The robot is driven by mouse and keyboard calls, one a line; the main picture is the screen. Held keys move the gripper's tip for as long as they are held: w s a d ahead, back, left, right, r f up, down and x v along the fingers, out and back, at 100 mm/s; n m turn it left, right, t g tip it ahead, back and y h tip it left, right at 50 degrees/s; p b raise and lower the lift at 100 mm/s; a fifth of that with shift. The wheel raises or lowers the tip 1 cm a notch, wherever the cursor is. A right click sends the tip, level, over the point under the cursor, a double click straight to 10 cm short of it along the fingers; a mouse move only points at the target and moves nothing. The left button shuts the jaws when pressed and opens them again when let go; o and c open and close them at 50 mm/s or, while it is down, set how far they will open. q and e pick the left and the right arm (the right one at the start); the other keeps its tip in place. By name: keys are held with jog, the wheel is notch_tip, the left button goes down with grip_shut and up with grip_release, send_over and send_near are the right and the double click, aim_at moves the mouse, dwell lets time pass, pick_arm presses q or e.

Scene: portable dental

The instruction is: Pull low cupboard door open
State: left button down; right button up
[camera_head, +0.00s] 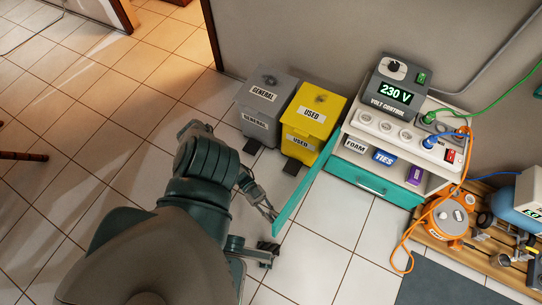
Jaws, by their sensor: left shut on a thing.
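The low cupboard (348,158) is a white unit against the wall, right of centre. Its teal door (305,180) stands swung out from the cupboard's left side, pointing toward me, with its free edge nearest my arm. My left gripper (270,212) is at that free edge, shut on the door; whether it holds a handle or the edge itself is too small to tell. A teal front panel (375,180) shows below the white shelf.
A grey GENERAL bin (262,108) and a yellow USED bin (311,122) stand left of the cupboard, close behind the door. A voltage control box (396,86) sits on top. Orange cable and reel (450,220) lie right. Tiled floor is clear left.

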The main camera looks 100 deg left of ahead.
pick_arm(q)
jog(key=shift+w+a, duration=0.1)
jog(key=shift+w, duration=0.05)
jog(key=c, duration=1.4)
grip_release()
jog(key=shift+c, duration=0.2)
jog(key=v, duration=1.2)
